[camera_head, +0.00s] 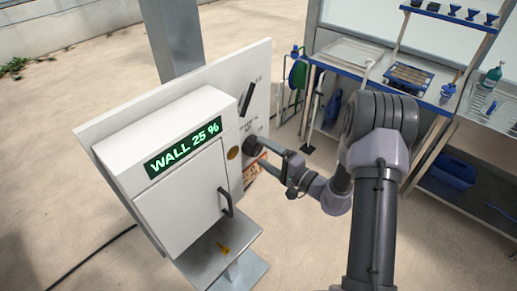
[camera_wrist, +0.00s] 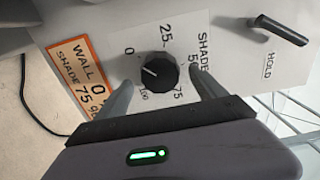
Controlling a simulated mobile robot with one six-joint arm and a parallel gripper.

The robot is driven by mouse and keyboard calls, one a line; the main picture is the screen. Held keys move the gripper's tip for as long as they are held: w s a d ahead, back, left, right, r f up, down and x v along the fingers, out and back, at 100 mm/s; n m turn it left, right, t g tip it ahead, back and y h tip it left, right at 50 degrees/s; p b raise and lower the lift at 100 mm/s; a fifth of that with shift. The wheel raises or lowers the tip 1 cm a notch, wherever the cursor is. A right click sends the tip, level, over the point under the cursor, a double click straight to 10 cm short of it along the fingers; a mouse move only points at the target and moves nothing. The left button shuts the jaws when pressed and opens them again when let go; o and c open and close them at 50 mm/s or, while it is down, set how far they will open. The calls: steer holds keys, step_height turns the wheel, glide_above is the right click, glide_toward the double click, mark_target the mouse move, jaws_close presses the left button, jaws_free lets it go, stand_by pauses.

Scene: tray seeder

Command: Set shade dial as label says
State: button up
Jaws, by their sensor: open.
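The shade dial (camera_wrist: 158,70) is a black round knob on a pale panel, with 0, 25, 50, 75 and 100 around it. Its white mark is on the left side, toward the 0 end; the exact reading is hard to tell. My gripper (camera_wrist: 160,76) is open, its two fingers on either side of the dial with gaps between. In the head view my gripper (camera_head: 268,146) reaches the panel from the right, at the dial. The orange-edged label (camera_wrist: 84,78) beside the dial reads SHADE 75 %, with a WALL line partly cut by glare or angle.
A black lever (camera_wrist: 280,30) marked HOLD is on the same panel; it also shows above the dial in the head view (camera_head: 246,98). A bench (camera_head: 385,62) is at right.

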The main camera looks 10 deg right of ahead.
steer(key=shift+x, duration=1.45)
steer(key=shift+c, duration=0.4)
steer(key=c, duration=1.3)
